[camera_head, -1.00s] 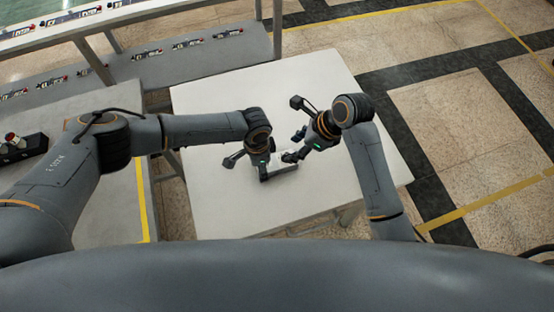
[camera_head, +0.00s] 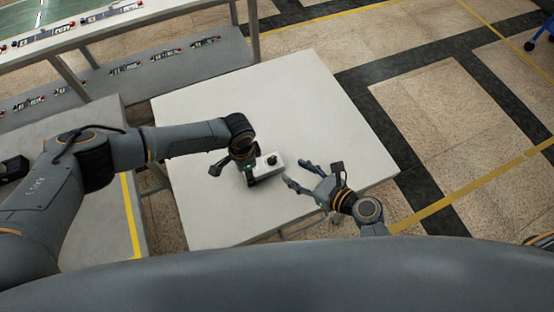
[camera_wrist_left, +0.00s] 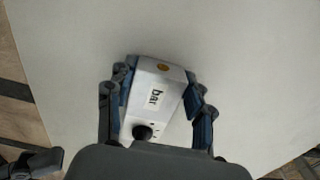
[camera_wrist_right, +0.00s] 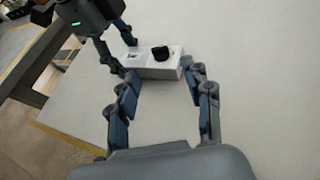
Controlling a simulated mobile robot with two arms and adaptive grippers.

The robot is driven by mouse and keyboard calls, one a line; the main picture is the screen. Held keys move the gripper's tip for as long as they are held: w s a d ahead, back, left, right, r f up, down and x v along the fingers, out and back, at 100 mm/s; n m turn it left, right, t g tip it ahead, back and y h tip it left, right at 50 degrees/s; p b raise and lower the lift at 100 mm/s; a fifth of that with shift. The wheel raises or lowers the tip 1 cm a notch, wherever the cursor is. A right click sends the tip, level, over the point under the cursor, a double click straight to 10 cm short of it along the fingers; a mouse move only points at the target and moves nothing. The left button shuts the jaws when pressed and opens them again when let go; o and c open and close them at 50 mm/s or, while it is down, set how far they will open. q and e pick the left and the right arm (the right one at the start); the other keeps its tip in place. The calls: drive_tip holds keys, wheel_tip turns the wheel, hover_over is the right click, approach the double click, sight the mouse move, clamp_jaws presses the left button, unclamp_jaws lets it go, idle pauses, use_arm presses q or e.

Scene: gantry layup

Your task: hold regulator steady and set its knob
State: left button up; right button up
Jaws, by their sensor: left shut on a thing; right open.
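The regulator (camera_head: 267,165) is a white box with a black knob (camera_head: 272,160) on its top, on the white table. In the left wrist view the regulator (camera_wrist_left: 157,93) shows "bar" lettering, a round orange mark and the black knob (camera_wrist_left: 142,132) at its near end. My left gripper (camera_head: 250,172) is shut on the regulator, with a finger on each side. My right gripper (camera_head: 297,173) is open and empty, to the right of the regulator and apart from it. In the right wrist view the regulator (camera_wrist_right: 153,63) lies beyond the open fingers, the knob (camera_wrist_right: 160,53) uncovered.
The white table (camera_head: 215,100) is otherwise clear around the regulator. A grey bench (camera_head: 95,200) stands at the left. A shelf unit (camera_head: 150,75) at the upper left holds several small devices in rows. The floor at the right is open, with dark bands and yellow lines.

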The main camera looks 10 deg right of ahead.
sight(273, 159)
drive_tip(key=x, duration=0.8)
drive_tip(key=shift+w+a+f, duration=0.15)
drive_tip(key=shift+w+a, duration=0.1)
clamp_jaws()
